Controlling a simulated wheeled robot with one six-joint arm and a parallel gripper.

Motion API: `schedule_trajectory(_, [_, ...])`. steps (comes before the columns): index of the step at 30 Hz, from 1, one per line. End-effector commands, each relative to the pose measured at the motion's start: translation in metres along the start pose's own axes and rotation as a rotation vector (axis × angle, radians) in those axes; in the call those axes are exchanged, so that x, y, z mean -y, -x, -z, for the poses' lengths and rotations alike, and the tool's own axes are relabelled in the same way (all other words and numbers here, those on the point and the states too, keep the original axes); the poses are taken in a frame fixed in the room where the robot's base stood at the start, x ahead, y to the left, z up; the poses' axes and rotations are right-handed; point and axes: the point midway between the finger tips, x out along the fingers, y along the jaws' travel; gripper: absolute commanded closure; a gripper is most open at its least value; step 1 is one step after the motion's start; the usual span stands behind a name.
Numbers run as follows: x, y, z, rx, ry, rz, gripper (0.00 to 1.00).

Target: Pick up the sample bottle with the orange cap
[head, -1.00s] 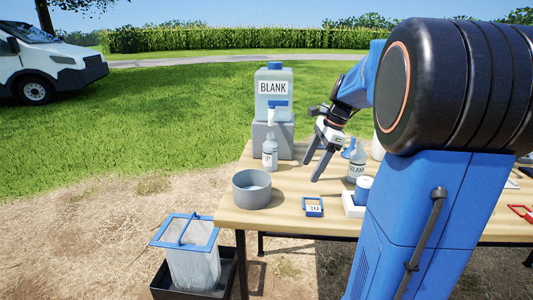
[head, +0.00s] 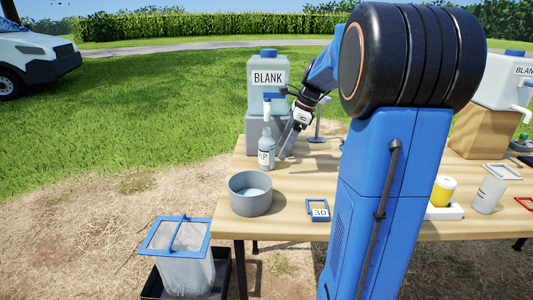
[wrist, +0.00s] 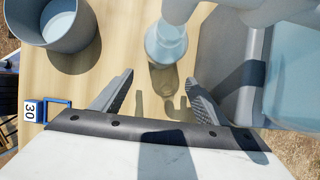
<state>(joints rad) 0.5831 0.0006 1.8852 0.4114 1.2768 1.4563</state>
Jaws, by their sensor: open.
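No orange cap shows in either view. A clear bottle with a partly readable label (head: 266,151) stands upright on the table under the spout of the BLANK jug (head: 267,98); its top is by the spout. My gripper (head: 291,142) is just right of this bottle in the head view, low over the table. In the wrist view my gripper (wrist: 160,80) is open, with nothing between its fingers. The bottle (wrist: 166,46) stands just beyond the fingertips, roughly in line with the gap, its top partly hidden by the spout.
A grey bowl (head: 250,205) and a blue-framed 30 tag (head: 318,212) are near the table's front left. A grey block (head: 263,131) bears the jug. At right are a yellow-topped item (head: 443,190), a pale bottle (head: 489,195) and a second jug (head: 504,82). My arm hides the table's middle.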

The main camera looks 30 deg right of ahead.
Motion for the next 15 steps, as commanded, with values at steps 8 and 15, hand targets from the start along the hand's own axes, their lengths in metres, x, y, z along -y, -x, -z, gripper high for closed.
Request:
schedule_trajectory(8, [0.0, -0.006, -0.015, 0.0, 0.002, -0.001, 0.33])
schedule_trajectory(15, [0.0, -0.019, -0.046, 0.0, 0.004, -0.001, 0.33])
